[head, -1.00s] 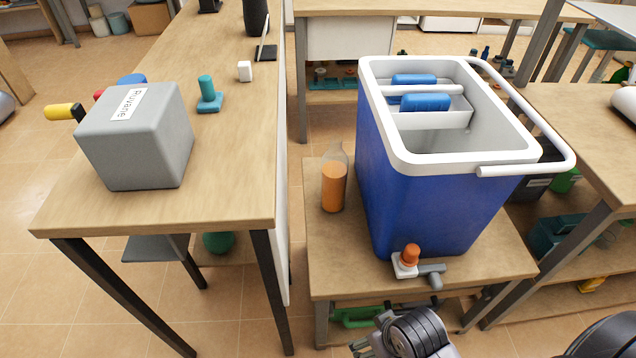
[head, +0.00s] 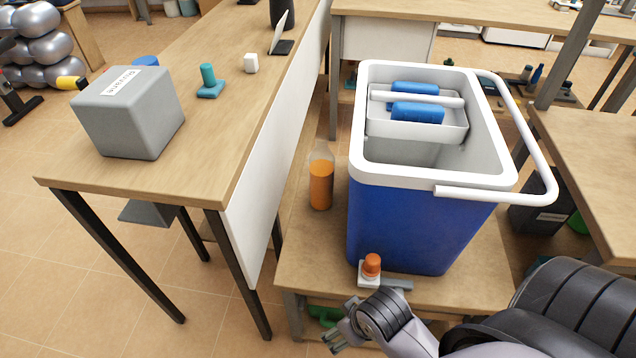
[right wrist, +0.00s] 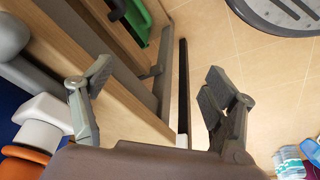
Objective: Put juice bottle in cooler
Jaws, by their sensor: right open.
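The juice bottle (head: 321,181), clear with orange juice, stands upright on the low wooden table, left of the cooler. The blue cooler (head: 405,232) with a white rim is open, its handle swung to the right side. Inside are a white tray (head: 383,124) and blue packs (head: 417,112). My right gripper (head: 338,338) is low at the front edge of that table, below and in front of the bottle, apart from it. In the right wrist view its fingers (right wrist: 150,118) are spread with nothing between them. My left gripper is not seen.
An orange-capped white item (head: 371,268) and a grey piece (head: 397,283) sit at the cooler's front foot. The taller table (head: 215,140) on the left bears a grey box (head: 130,115) and a teal stamp-like object (head: 208,82). Another table (head: 590,160) stands right.

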